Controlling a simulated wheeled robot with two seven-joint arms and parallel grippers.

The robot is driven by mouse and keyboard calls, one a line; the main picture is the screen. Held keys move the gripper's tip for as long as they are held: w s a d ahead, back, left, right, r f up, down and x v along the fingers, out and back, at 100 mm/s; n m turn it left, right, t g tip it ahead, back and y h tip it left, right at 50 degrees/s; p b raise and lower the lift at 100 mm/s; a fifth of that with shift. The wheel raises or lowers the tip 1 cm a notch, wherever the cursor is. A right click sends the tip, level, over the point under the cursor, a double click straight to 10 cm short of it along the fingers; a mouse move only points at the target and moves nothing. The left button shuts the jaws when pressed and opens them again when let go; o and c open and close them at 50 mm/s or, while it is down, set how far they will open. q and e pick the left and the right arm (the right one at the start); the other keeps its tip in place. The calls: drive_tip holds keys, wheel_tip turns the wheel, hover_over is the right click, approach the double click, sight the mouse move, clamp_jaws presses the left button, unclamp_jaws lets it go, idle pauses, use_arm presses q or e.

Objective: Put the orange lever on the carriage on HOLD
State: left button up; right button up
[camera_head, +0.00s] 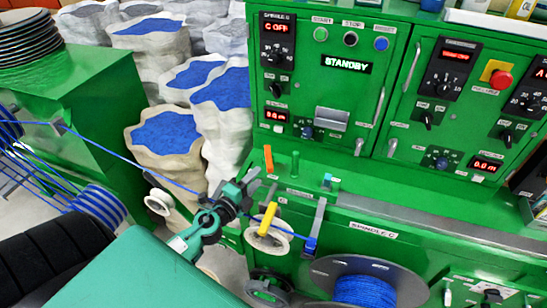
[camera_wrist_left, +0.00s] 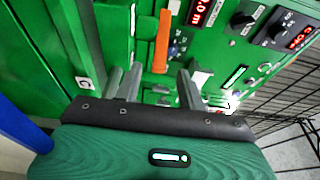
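The orange lever (camera_head: 268,159) stands upright on the green machine in the head view, left of a short green post. In the left wrist view the orange lever (camera_wrist_left: 163,40) rises ahead of the fingers, roughly in line with the gap between them. My left gripper (camera_head: 252,183) is just below and left of the lever in the head view. In the left wrist view the gripper (camera_wrist_left: 157,82) has its two grey fingers spread apart with nothing between them. The lever looks apart from the fingers. I cannot read a HOLD mark. My right gripper is not in view.
A yellow lever (camera_head: 267,219) and white rollers stand close by the left gripper. A blue cable (camera_head: 125,158) runs past it from the left. The green control panel (camera_head: 322,85) rises behind. A blue cable spool (camera_head: 365,290) sits at lower right, and sacks (camera_head: 165,135) stand at left.

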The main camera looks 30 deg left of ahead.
sight(269, 161)
use_arm(q)
drive_tip(key=w+p, duration=0.1)
drive_tip(key=w, duration=0.4)
drive_tip(key=w+p, duration=0.1)
drive_tip(key=w, duration=0.3)
drive_tip(key=shift+w+d, duration=0.2)
drive_tip(key=shift+w, duration=0.15)
drive_tip(key=shift+c, duration=0.7)
clamp_jaws()
